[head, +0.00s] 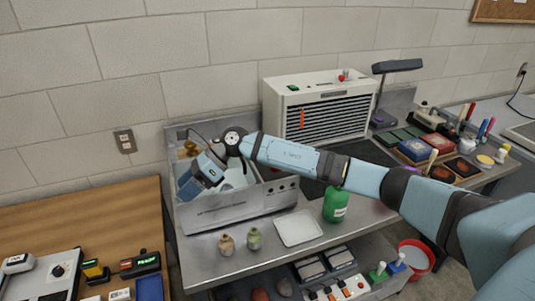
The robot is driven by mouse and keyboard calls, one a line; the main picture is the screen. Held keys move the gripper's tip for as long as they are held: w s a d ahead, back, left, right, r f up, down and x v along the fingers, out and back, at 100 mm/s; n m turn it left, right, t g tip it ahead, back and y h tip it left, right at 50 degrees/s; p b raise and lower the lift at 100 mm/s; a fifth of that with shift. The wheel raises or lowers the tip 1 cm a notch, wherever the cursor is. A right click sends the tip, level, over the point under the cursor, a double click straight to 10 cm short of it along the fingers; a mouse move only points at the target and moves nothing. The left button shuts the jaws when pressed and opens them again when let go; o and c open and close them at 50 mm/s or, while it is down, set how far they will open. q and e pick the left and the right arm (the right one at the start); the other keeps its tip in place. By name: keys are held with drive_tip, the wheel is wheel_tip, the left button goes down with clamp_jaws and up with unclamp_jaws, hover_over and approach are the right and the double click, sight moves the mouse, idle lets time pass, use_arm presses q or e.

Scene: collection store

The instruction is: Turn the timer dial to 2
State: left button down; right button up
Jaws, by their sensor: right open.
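An open metal basin (232,214) stands on the steel bench. Small dark dials (281,188) sit at the right of its front panel, just below my right forearm. Their markings are too small to read, and I cannot tell which is the timer dial. My right arm reaches in from the right, over the basin. My right gripper (194,186) is open at the basin's left part, apart from the dials; its fingertips are hard to make out. Another black dial (58,271) is on a pale device at lower left. My left gripper is not in view.
A white louvred unit (322,109) stands behind the arm. A green bottle (335,203), a white tray (298,228) and two small vessels (240,240) stand in front of the basin. A wooden table (84,218) is at left, mostly bare at the back.

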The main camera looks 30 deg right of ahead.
drive_tip(key=w+d+r+n+h, duration=0.1)
drive_tip(key=w+d+r+h, duration=0.2)
drive_tip(key=d, duration=0.6)
drive_tip(key=w+d+r+h, duration=0.1)
drive_tip(key=d+r+h, duration=0.35)
drive_tip(key=d, duration=0.55)
drive_tip(key=w+d+r+n+h, duration=0.1)
drive_tip(key=w+d+r+h, duration=0.2)
drive_tip(key=d, duration=0.6)
drive_tip(key=shift+g+h, duration=0.3)
drive_tip(key=shift+h, duration=0.25)
drive_tip(key=f, duration=0.4)
drive_tip(key=f+p, duration=0.1)
drive_tip(key=f, duration=0.8)
drive_tip(key=shift+s+f, duration=0.35)
drive_tip(key=shift+f, duration=0.05)
drive_tip(key=shift+c, duration=0.2)
drive_tip(key=c, duration=0.9)
